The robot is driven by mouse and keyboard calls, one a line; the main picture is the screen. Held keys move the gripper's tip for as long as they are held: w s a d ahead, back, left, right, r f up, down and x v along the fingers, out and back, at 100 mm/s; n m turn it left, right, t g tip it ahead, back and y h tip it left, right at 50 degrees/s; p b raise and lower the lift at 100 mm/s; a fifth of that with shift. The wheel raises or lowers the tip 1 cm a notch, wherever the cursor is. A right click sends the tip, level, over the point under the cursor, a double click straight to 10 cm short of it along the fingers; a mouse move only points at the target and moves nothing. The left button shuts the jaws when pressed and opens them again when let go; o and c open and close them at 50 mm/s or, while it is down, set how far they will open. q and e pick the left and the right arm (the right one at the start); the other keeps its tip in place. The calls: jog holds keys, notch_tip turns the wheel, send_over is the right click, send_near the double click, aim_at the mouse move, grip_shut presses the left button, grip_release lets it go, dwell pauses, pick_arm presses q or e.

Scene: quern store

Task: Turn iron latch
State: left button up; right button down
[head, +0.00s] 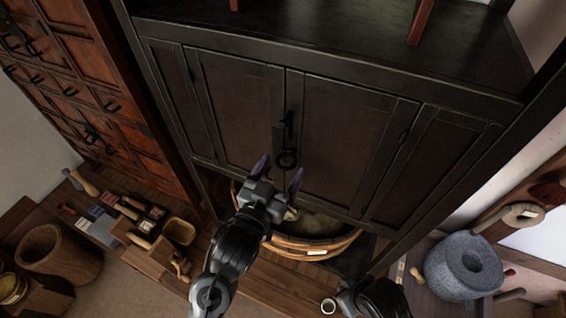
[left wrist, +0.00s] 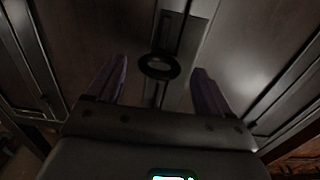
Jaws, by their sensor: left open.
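The dark iron latch (head: 288,124) is on the seam between the two middle doors of a black cabinet (head: 330,62). A round ring (head: 287,159) hangs at its lower end. My left gripper (head: 281,170) is in front of the doors at the ring, open. In the left wrist view the ring (left wrist: 159,66) sits between and beyond my two purple-grey fingers (left wrist: 157,86), apart from both. The latch's plate (left wrist: 178,35) is above it. My right arm shows only in part at the bottom edge; its gripper cannot be made out.
A wooden tub (head: 318,246) of pale material stands below the doors. A stone quern (head: 463,266) is at the right.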

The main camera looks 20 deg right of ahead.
pick_arm(q)
jog(key=shift+x, duration=0.8)
jog(key=c, duration=1)
jog(key=shift+c, duration=0.2)
